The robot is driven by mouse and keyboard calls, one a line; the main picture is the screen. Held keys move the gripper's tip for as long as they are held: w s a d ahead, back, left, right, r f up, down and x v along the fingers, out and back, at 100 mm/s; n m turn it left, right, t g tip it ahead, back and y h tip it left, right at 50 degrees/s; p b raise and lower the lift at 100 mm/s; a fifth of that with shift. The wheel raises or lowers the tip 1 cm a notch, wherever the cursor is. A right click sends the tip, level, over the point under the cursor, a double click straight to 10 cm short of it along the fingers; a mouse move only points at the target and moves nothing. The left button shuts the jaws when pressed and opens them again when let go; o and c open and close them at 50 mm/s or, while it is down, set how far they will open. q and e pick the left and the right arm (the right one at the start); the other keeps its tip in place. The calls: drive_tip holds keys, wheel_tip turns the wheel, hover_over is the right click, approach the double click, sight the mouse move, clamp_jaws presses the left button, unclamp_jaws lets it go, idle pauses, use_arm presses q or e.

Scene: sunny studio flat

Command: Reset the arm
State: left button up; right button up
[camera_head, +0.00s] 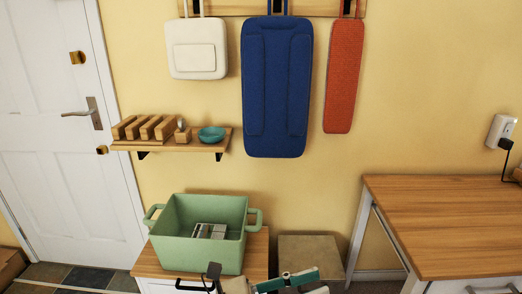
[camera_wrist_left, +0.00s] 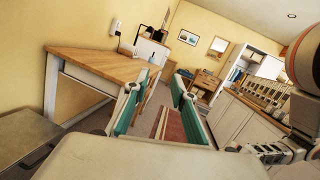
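My left gripper shows in the left wrist view (camera_wrist_left: 155,108) with its two teal-padded fingers spread apart and nothing between them. In the head view part of it (camera_head: 286,280) is at the bottom edge, in front of and to the right of the green box; the rest is cut off. Pale and grey links, apparently my right arm, run down the right edge of the left wrist view. They end in small mechanical parts that may be my right gripper (camera_wrist_left: 266,153). Its fingers cannot be made out, and it is not in the head view.
A green two-handled box (camera_head: 196,262) holding a grey item stands on a small wooden-topped cabinet (camera_head: 258,255). A wooden table (camera_head: 450,220) is at the right. A shelf (camera_head: 170,145) and hanging bags, including a blue one (camera_head: 277,90), are on the wall.

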use_arm(q)
drive_tip(key=w+a+f+n+t+y+b, duration=0.15)
drive_tip(key=a+f+n+t+y, duration=0.6)
drive_tip(key=n, duration=0.85)
drive_tip(key=a+f+n+t+y+b, duration=0.2)
drive_tip(key=a+f+n+t+y, duration=0.2)
drive_tip(key=a+f+n, duration=0.9)
drive_tip(key=s+a+f+n+g+y+b, duration=0.1)
drive_tip(key=s+a+f+n+g+y, duration=0.2)
drive_tip(key=s+f+n, duration=0.35)
drive_tip(key=s+a+f+n+g+y, duration=0.2)
drive_tip(key=s+a+f+n, duration=0.35)
drive_tip(key=n, duration=0.25)
wheel_tip(320, 180, up, 6)
drive_tip(key=s+n+p, duration=0.1)
drive_tip(key=s+p, duration=0.1)
drive_tip(key=p, duration=1.2)
drive_tip(key=shift+s+y, duration=0.35)
drive_tip(key=shift+s, duration=0.05)
use_arm(e)
drive_tip(key=shift+m, duration=0.3)
drive_tip(key=r, duration=0.2)
drive_tip(key=s+r, duration=0.1)
drive_tip(key=r, duration=0.1)
drive_tip(key=shift+r, duration=0.25)
